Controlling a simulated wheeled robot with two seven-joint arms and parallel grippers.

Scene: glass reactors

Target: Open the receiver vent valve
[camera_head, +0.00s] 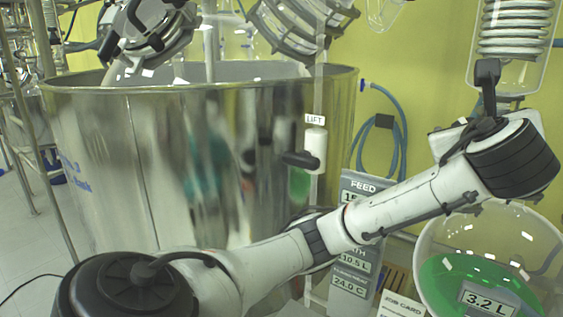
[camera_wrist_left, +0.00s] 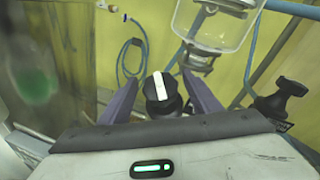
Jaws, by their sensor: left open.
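In the left wrist view, a round black valve knob (camera_wrist_left: 161,94) with a white bar across its face sits between the two fingers of my left gripper (camera_wrist_left: 162,100). The white bar points almost straight up. The fingers are apart on either side of the knob; I cannot tell whether either touches it. In the head view, my left arm reaches across to the right, and its fingers and the knob are hidden or cannot be made out. The clear round receiver flask (camera_head: 433,237) holds green liquid and has a 3.2 L label, low at the right. My right gripper is not in view.
A large steel vessel (camera_head: 100,150) fills the left. A LIFT switch (camera_head: 315,145) and a grey FEED panel (camera_head: 365,186) stand beside it. A blue hose (camera_head: 403,150) hangs on the yellow wall. A glass coil condenser (camera_head: 512,40) is at the upper right. A black handle (camera_wrist_left: 280,95) lies right of the gripper.

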